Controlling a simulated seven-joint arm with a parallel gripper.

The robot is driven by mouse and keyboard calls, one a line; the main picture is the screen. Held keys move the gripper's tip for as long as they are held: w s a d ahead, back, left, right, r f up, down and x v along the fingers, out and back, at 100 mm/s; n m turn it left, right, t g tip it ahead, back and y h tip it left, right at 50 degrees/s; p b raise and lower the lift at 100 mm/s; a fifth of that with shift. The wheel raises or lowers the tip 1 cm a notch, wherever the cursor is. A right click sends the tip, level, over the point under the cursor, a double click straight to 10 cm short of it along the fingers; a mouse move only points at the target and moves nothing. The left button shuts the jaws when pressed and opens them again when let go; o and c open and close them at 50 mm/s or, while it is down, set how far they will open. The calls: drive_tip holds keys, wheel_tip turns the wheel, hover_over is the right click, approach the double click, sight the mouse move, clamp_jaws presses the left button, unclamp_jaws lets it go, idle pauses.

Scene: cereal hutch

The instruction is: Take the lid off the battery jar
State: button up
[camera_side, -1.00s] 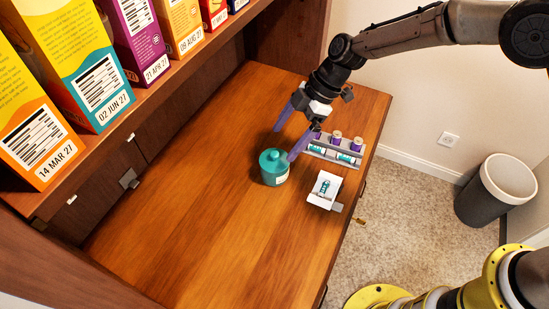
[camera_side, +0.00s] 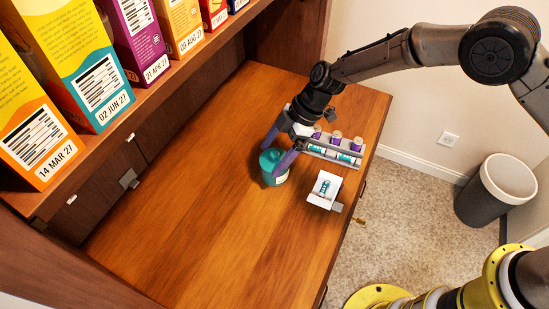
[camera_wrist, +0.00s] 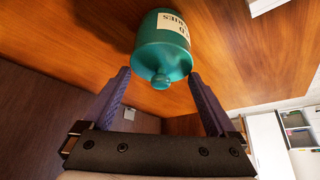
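The teal battery jar (camera_side: 275,180) stands upright on the wooden desk, with its knobbed teal lid (camera_side: 270,158) on top. In the wrist view the jar (camera_wrist: 170,25) shows part of a cream label, and the lid's round knob (camera_wrist: 161,81) points toward my gripper. My gripper (camera_side: 271,161) is open, its two purple fingers either side of the lid. In the wrist view the fingers (camera_wrist: 159,73) have clear gaps on both sides of the knob and hold nothing. Whether a finger touches the lid's edge I cannot tell.
A grey rack (camera_side: 358,162) with purple-capped and teal cells stands close behind my gripper. A white tray (camera_side: 316,200) holding a teal-and-white cell lies right of the jar. Cereal boxes (camera_side: 85,65) line the shelf at upper left. The desk's front left is bare.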

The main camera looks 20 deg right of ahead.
drive_tip(key=c, duration=0.6)
drive_tip(key=shift+r, duration=0.1)
